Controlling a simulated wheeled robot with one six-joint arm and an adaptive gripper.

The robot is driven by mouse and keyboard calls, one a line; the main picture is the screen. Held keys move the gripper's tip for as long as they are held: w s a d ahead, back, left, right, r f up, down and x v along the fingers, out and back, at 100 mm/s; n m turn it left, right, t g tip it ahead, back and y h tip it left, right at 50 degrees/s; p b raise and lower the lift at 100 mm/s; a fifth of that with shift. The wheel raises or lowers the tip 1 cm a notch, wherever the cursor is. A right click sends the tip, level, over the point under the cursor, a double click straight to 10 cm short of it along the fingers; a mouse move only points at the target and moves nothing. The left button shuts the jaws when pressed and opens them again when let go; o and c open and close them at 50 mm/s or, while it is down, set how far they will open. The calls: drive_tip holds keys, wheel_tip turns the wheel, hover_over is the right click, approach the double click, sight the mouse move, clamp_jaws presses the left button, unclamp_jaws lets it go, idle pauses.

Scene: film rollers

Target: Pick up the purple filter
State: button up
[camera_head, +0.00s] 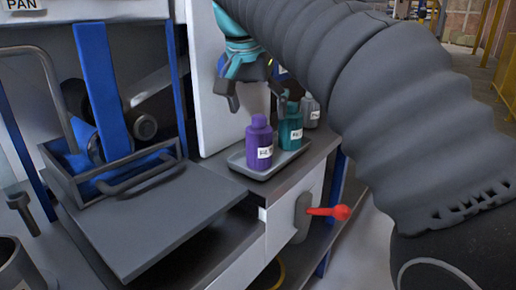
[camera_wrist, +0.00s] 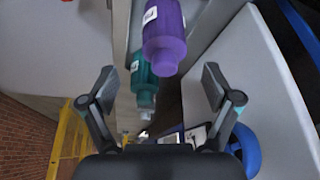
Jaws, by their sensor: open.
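The purple filter (camera_head: 259,142) is a purple bottle with a white label, standing upright on the grey tray (camera_head: 240,163). It is the nearest of the bottles in the head view. In the wrist view the purple filter (camera_wrist: 165,42) is at the top, beyond the fingertips. My gripper (camera_head: 260,98) is open and empty, above and slightly behind the purple filter in the head view. In the wrist view my gripper (camera_wrist: 159,80) has its fingers spread wide, with nothing between the pads that I can see as held.
A teal bottle (camera_head: 291,130) and a grey bottle (camera_head: 309,112) stand behind the purple one. A white panel (camera_head: 208,90) rises at the left of the tray. A red-handled lever (camera_head: 329,212) sticks out from the cabinet front. A blue-framed metal bin (camera_head: 110,180) is at the left.

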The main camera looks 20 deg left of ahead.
sight(258, 117)
drive_tip(key=shift+w+a+b+x, duration=0.15)
drive_tip(key=shift+b+x, duration=0.1)
drive_tip(key=shift+x, duration=1.1)
drive_tip(key=shift+w+a+b+x, duration=0.1)
drive_tip(key=shift+b+x, duration=0.15)
drive_tip(key=shift+x, duration=1.05)
drive_tip(key=shift+r, duration=0.1)
drive_tip(key=c, duration=1.1)
drive_tip(key=shift+c, duration=0.2)
